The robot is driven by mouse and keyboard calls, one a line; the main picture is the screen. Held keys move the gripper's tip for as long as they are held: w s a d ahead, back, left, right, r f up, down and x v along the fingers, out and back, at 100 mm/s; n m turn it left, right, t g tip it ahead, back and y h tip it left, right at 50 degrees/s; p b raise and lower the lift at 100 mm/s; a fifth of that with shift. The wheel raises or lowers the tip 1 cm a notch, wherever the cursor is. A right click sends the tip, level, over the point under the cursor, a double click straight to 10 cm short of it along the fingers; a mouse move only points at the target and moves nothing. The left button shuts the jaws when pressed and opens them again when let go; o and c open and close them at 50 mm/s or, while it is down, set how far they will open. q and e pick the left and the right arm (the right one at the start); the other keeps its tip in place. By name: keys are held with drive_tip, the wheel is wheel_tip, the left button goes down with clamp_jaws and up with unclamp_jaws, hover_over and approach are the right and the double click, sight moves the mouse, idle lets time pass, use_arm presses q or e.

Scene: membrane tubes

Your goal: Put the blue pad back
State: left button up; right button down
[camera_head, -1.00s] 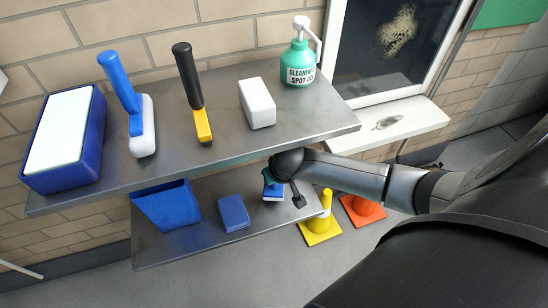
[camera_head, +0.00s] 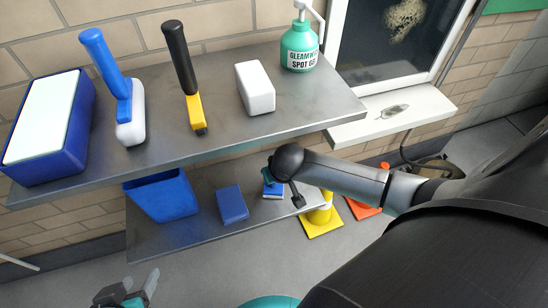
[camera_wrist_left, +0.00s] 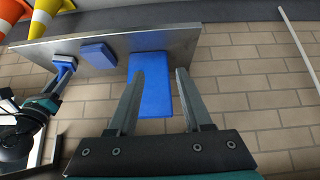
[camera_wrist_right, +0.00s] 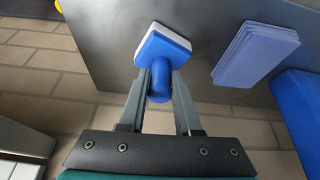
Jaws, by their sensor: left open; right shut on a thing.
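A blue pad holder with a round knob and a white-edged base (camera_wrist_right: 163,46) is at the lower shelf. My right gripper (camera_wrist_right: 158,82) is shut on its knob; it also shows small in the head view (camera_head: 272,190), partly behind my right wrist. Flat blue pads (camera_head: 232,204) lie stacked on the lower shelf left of the holder; the stack also shows in the right wrist view (camera_wrist_right: 255,52). My left gripper (camera_head: 125,292) is open and empty in front of the lower shelf, its fingers pointing toward the blue bin in the left wrist view (camera_wrist_left: 160,72).
The blue bin (camera_head: 165,197) stands at the left of the lower shelf (camera_head: 190,236). The upper shelf (camera_head: 290,120) holds a blue tub (camera_head: 75,140), a blue-handled tool (camera_head: 110,70), a black-handled scraper (camera_head: 180,60), a white block (camera_head: 256,90) and a green bottle (camera_head: 300,48). A yellow cone (camera_head: 320,222) stands on the floor.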

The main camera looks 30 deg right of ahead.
drive_tip(key=shift+f, duration=0.1)
drive_tip(key=c, duration=0.6)
unclamp_jaws()
